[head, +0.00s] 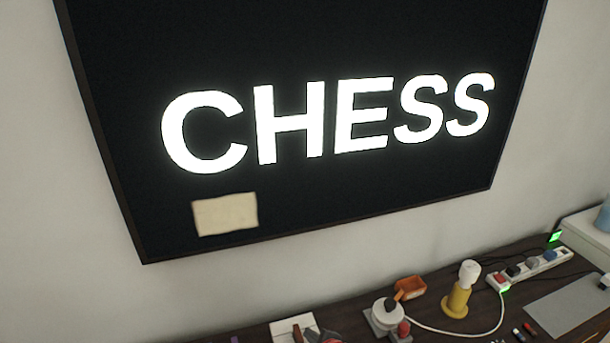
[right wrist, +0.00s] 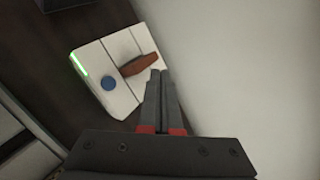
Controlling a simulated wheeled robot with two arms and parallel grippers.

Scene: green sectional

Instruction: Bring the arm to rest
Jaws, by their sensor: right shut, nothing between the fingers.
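My right gripper (right wrist: 158,75) shows in the right wrist view, with its two dark fingers together and nothing between them. Its fingertips appear in front of the edge of a white box (right wrist: 117,88); I cannot tell whether they touch it. Neither gripper can be made out clearly in the head view. My left gripper is not in view.
The white box carries a brown piece (right wrist: 138,65), a blue button (right wrist: 109,83) and a green light. In the head view, a dark table (head: 440,290) holds a power strip (head: 530,266) and a yellow-and-white object (head: 459,290). Above hangs a black "CHESS" screen (head: 330,190).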

